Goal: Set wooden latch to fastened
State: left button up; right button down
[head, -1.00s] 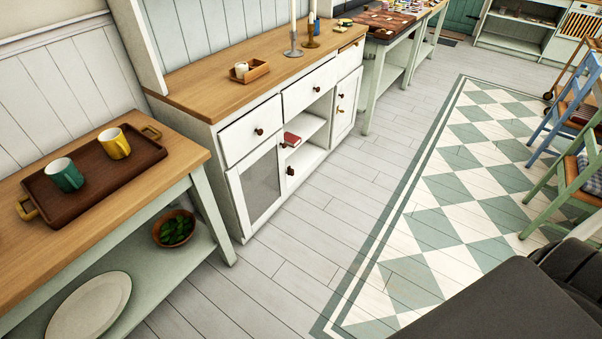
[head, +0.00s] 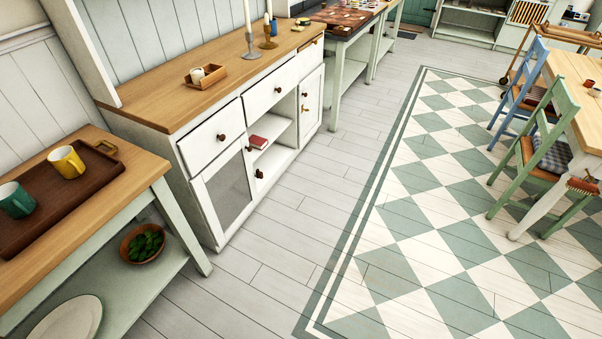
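A small gold-brown piece, which may be the wooden latch (head: 306,108), sits on the right-hand door (head: 312,100) of the white cabinet, just below a dark knob. It is too small to tell which way it is turned. The door looks closed. Neither of my grippers is in view.
A side table (head: 140,185) with a brown tray (head: 95,190) stands at the left. Chairs (head: 540,150) and a table stand at the right. The checked floor (head: 430,215) is clear.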

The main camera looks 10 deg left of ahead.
aim_at(260, 174)
jog(key=i, duration=0.75)
jog(key=u, duration=1.75)
